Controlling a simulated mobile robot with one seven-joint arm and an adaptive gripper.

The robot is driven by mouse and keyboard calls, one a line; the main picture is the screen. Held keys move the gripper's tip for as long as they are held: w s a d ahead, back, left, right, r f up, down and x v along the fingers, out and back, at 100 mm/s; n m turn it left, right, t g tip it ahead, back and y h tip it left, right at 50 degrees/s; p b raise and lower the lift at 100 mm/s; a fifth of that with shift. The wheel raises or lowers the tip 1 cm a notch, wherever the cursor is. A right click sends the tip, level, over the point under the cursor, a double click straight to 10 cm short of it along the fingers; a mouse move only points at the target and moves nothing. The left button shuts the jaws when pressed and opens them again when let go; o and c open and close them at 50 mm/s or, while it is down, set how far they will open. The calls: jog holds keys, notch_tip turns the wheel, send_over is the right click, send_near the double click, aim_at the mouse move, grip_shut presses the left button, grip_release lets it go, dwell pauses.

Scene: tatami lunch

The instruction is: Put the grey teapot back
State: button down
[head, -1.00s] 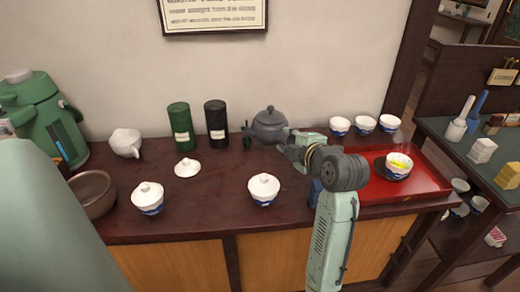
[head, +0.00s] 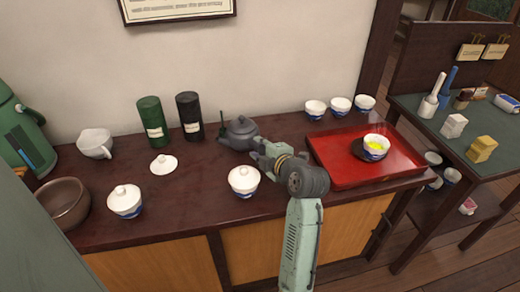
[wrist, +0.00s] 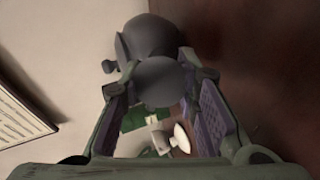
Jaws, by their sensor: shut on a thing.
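The grey teapot (head: 238,133) is upright near the back middle of the counter, right of the black canister. My gripper (head: 258,149) is at its front right side, shut on it, seemingly by the side handle. In the wrist view the dark teapot (wrist: 150,38) shows at the top, with a rounded grey part (wrist: 160,80) between my fingers. My gripper hides part of the teapot in the head view. I cannot tell whether the base touches the counter.
A green canister (head: 153,122) and a black canister (head: 190,116) stand left of the teapot. A lidded white cup (head: 243,181) stands in front of it. A red tray (head: 330,165) with a cup (head: 375,147) is to the right; three cups (head: 341,105) stand behind it.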

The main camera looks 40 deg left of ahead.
jog(key=shift+f, duration=0.45)
jog(key=c, duration=1.2)
grip_release()
jog(key=shift+f, duration=0.15)
jog(key=shift+c, duration=0.2)
